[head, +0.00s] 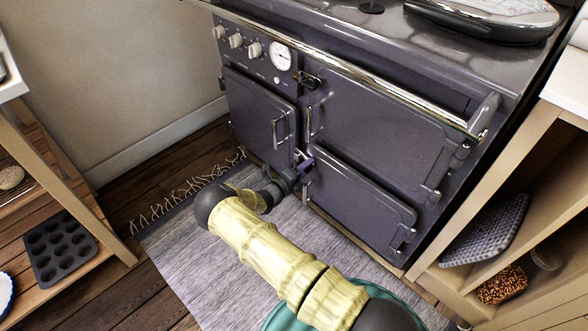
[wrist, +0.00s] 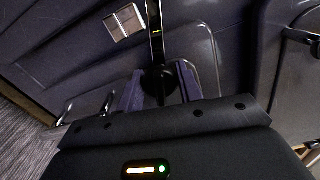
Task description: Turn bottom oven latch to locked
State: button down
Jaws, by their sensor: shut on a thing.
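The dark stove stands in front of me, with the bottom oven door (head: 362,197) low on its right side. My gripper (head: 303,164) is at the upper left corner of that door. In the wrist view its purple fingers (wrist: 160,88) stand on both sides of the bottom oven latch, whose dark round part (wrist: 158,77) shows between them. The gripper is shut on the latch. In the head view the gripper mostly hides the latch. I cannot tell whether the latch is turned to locked.
The upper oven door (head: 378,118) and left door (head: 262,112) look shut. A chrome rail (head: 390,88) runs along the stove front. A grey rug (head: 215,245) covers the floor. Wooden shelves stand at left (head: 100,210) and right (head: 500,180).

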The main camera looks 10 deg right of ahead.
jog(key=shift+s+d+f, duration=0.15)
jog(key=shift+s+d, duration=0.05)
dwell(1.1)
jog(key=c, duration=0.9)
grip_release()
jog(key=shift+c, duration=0.2)
jog(key=shift+w, duration=0.1)
jog(key=shift+a, duration=0.15)
jog(key=shift+s+a, duration=0.3)
jog(key=shift+a, duration=0.2)
jog(key=p+v, duration=0.4)
jog(key=v, duration=1.2)
